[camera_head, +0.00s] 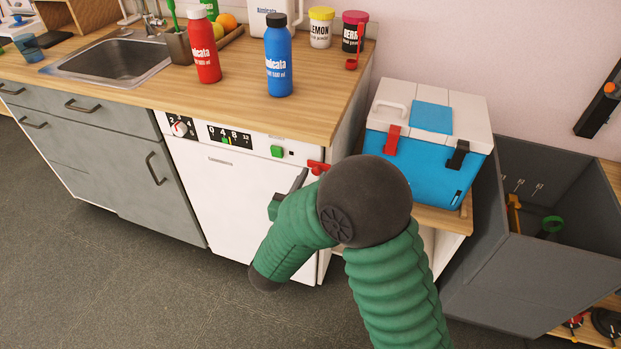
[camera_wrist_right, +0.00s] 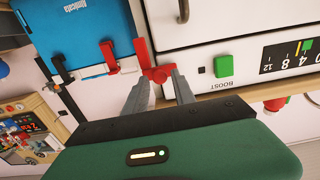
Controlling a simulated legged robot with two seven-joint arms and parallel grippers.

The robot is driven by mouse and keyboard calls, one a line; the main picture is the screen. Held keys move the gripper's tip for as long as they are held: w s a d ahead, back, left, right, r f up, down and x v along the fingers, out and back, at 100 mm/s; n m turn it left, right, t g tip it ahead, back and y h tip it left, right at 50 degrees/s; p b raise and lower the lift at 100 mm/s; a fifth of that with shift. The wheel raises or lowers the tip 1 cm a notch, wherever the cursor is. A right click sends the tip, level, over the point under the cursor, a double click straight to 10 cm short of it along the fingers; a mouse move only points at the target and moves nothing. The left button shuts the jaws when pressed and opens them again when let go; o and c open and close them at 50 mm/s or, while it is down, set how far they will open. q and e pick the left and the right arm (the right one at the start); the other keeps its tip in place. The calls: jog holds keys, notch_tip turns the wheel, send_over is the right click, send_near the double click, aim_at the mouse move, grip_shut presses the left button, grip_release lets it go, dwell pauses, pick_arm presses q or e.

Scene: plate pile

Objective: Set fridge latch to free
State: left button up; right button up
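A red latch (camera_head: 318,168) sits at the upper right corner of the white appliance front (camera_head: 225,185). The latch also shows in the right wrist view (camera_wrist_right: 160,74). My right gripper (camera_wrist_right: 164,85) has its two grey fingers spread apart, with the latch at and between the tips. I cannot tell whether the fingers touch it. In the head view my right gripper (camera_head: 302,181) is in front of the appliance's right edge, partly hidden by my arm. My left gripper is not in view.
A green BOOST button (camera_head: 277,151) and dials are left of the latch. A blue cooler (camera_head: 419,170) with a white lid stands to the right, beside a grey bin (camera_head: 540,275). A red bottle (camera_head: 203,52) and a blue bottle (camera_head: 278,65) stand on the wooden counter (camera_head: 235,105).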

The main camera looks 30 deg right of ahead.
jog(key=shift+o, duration=0.8)
jog(key=shift+s+d+r, duration=0.1)
jog(key=shift+s+d, duration=0.05)
jog(key=shift+d, duration=0.05)
pick_arm(q)
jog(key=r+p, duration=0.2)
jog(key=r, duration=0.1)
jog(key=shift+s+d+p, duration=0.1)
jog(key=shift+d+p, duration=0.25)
jog(key=shift+p, duration=0.05)
pick_arm(e)
jog(key=v, duration=1.6)
jog(key=shift+s+d+f, duration=0.15)
jog(key=shift+s+f, duration=0.05)
jog(key=shift+f, duration=0.05)
